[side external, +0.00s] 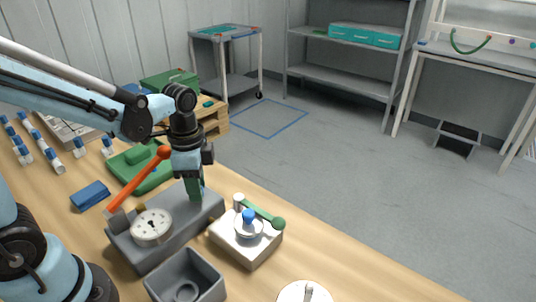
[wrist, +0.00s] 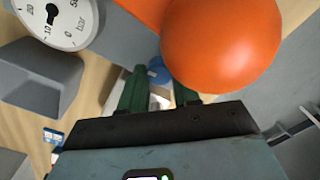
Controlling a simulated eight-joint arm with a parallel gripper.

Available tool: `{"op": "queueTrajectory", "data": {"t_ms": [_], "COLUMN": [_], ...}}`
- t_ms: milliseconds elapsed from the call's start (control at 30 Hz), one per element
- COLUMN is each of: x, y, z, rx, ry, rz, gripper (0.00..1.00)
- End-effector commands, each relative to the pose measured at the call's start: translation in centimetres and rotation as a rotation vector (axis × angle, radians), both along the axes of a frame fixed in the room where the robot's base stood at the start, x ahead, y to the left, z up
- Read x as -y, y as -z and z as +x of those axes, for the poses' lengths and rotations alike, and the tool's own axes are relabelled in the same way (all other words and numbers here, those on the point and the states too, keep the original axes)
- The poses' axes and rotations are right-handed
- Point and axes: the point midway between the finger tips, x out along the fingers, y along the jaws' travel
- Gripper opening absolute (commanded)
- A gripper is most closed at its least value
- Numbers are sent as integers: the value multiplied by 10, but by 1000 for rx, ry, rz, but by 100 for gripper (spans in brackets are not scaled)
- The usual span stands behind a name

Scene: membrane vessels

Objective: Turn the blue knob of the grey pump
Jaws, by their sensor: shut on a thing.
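The grey pump (side external: 180,222) sits on the wooden bench with a round white gauge (side external: 151,227) on its top; the gauge also shows in the wrist view (wrist: 55,18). An orange lever (side external: 137,181) with a ball end (side external: 164,152) slants up from the pump; the ball fills much of the wrist view (wrist: 220,45). My gripper (side external: 195,190) points down at the pump's far right end. Its green fingers are shut on the blue knob (wrist: 157,72), which shows between the fingertips in the wrist view. The fingers hide this knob in the side view.
A white block (side external: 246,241) with another blue knob (side external: 249,215) and a green lever (side external: 264,215) stands close right of the pump. A grey open box (side external: 186,280) is in front. A green device (side external: 140,168) and a blue block (side external: 90,196) lie behind and left.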

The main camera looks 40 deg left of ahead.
Motion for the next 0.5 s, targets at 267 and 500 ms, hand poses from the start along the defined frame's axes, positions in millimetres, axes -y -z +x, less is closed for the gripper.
{"op": "queueTrajectory", "data": {"t_ms": [267, 500], "x": [0, 0], "y": [0, 0], "z": [0, 0], "rx": [-1, -2], "ry": [-192, -315], "rz": [1, 1], "gripper": [1, 1]}}
